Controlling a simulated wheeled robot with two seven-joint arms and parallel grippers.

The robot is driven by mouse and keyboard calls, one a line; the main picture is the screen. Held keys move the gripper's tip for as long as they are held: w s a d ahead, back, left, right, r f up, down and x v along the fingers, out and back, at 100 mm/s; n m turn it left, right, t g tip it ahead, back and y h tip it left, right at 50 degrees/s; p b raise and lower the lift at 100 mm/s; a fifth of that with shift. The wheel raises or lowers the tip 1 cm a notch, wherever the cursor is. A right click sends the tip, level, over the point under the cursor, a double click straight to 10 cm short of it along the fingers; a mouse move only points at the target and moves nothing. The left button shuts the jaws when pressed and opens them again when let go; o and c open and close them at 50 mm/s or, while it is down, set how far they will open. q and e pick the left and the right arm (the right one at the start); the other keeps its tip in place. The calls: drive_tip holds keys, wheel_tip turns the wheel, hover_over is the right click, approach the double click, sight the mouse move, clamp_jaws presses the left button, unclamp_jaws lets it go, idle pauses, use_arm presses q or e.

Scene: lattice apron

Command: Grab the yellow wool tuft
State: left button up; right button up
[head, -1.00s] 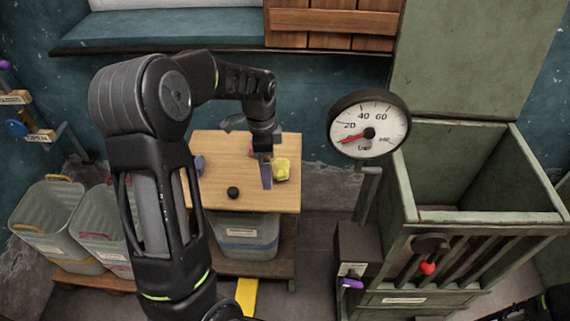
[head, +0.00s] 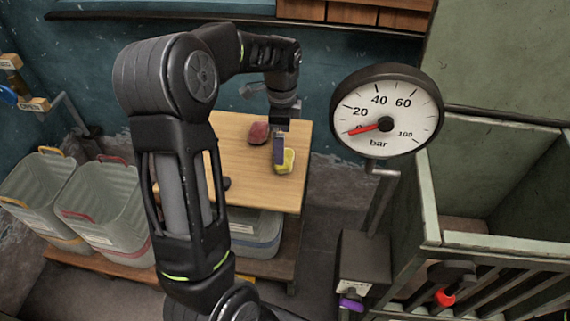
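The yellow wool tuft (head: 287,163) lies on the wooden tabletop (head: 245,165), near its right edge. My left gripper (head: 279,162) points down at the tuft. A blue-grey finger covers part of the tuft's left side. I cannot tell whether it touches the tuft, and the other finger does not show clearly, so its opening cannot be judged. My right gripper is out of view.
A red tuft (head: 259,132) lies just behind the yellow one. A dark round object (head: 226,183) is partly hidden by my arm. A pressure gauge (head: 386,110) and a green slatted bin (head: 490,241) stand to the right. Grey bins (head: 105,215) stand left.

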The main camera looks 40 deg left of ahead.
use_arm(q)
drive_tip(key=shift+r, duration=0.1)
drive_tip(key=shift+f, duration=1.35)
drive_tip(key=shift+f, duration=0.1)
wheel_tip(320, 180, down, 5)
drive_tip(key=shift+d, duration=0.15)
drive_tip(key=shift+c, duration=0.4)
drive_tip(key=c, duration=1.3)
wheel_tip(320, 180, up, 10)
drive_tip(key=shift+r, duration=0.1)
